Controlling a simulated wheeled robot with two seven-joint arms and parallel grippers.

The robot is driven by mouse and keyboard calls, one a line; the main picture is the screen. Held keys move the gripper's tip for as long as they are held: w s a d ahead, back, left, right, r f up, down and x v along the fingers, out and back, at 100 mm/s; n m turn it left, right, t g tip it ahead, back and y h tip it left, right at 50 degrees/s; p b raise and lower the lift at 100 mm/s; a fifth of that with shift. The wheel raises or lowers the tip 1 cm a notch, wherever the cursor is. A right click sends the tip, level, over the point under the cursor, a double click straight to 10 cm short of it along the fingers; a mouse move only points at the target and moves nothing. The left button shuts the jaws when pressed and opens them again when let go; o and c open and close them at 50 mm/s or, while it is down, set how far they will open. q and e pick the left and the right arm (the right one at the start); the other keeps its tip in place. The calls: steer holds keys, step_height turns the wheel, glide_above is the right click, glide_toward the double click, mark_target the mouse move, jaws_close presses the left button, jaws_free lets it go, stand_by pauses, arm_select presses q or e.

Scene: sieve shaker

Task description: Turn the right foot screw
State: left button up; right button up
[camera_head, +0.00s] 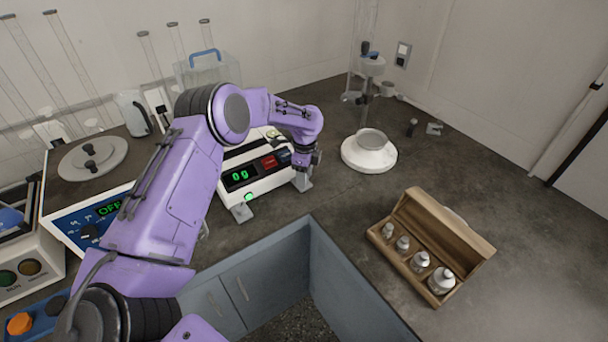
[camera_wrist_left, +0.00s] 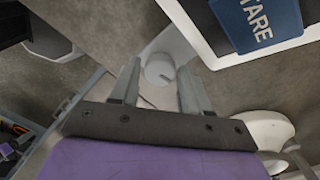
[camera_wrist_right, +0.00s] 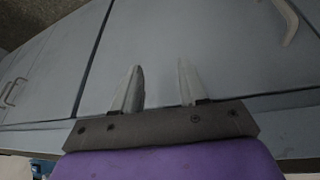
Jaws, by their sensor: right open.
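The balance (camera_head: 255,180) is a white box with a green digital display, a red button and a dark blue one. Its right foot (camera_head: 302,183) is a pale plate at the front right corner. In the left wrist view the right foot screw (camera_wrist_left: 159,69) is a round pale knob on that plate. My left gripper (camera_head: 307,165) is above the right foot in the head view. Its fingers (camera_wrist_left: 158,75) are open, one on each side of the knob, with gaps showing. My right gripper (camera_wrist_right: 156,80) is open and empty before grey cabinet doors; the head view does not show it.
The left foot (camera_head: 242,212) sits at the balance's front left corner. A white round base (camera_head: 369,152) stands to the right. A wooden weight box (camera_head: 440,222) with several weights lies at the right. The dark worktop (camera_head: 335,200) between is clear.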

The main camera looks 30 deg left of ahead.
arm_select(q)
steer(key=shift+a+r, duration=0.1)
steer(key=shift+r, duration=0.3)
step_height(320, 180, up, 10)
steer(key=b, duration=0.2)
steer(key=shift+w, duration=0.2)
steer(key=shift+f, duration=0.15)
